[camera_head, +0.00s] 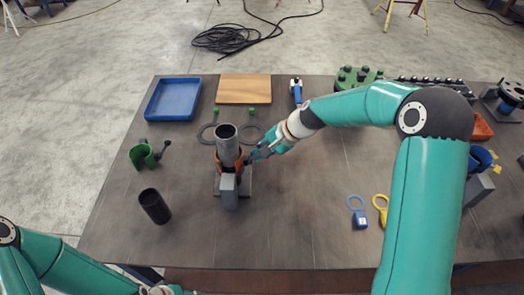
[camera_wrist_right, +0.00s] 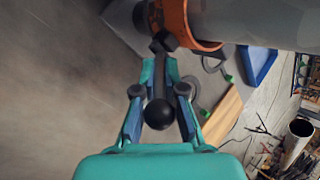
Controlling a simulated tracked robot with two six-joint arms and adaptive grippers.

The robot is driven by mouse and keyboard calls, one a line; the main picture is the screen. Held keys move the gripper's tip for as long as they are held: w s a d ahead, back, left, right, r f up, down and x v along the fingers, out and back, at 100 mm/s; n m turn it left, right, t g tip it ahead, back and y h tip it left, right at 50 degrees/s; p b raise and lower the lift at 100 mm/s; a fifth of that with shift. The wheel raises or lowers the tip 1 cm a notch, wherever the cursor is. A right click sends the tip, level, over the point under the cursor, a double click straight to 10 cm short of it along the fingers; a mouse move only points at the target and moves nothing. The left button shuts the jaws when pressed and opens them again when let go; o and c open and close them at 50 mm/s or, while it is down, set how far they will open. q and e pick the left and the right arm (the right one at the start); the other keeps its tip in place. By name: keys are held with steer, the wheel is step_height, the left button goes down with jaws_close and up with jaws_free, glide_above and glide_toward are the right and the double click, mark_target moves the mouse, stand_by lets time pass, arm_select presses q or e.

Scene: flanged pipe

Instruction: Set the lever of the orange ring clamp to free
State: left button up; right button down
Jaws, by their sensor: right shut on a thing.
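The orange ring clamp (camera_head: 238,161) sits around the grey upright pipe (camera_head: 227,140) near the middle of the table. It also shows in the right wrist view (camera_wrist_right: 173,17) at the top, around the pipe. Its lever, a dark bar with a black ball knob (camera_wrist_right: 159,114), points toward my right gripper. My right gripper (camera_head: 256,155) reaches in from the right and is shut on the lever; in the right wrist view the knob lies between its fingers (camera_wrist_right: 160,95). My left arm shows at the lower left; its gripper's fingertips are out of the picture.
A grey block (camera_head: 229,190) stands in front of the pipe. A green clamp (camera_head: 142,156) with a lever and a dark tube (camera_head: 154,206) stand to the left. Behind are a blue tray (camera_head: 173,98), a wooden board (camera_head: 244,88) and two flat rings. The front middle is clear.

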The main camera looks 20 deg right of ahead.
steer(key=shift+a, duration=0.1)
steer(key=c, duration=1.3)
jaws_free()
steer(key=shift+o, duration=0.2)
steer(key=shift+r, duration=0.1)
steer(key=v, duration=1.1)
steer(key=shift+d+r, duration=0.25)
steer(key=shift+d, duration=0.05)
steer(key=shift+s, duration=0.1)
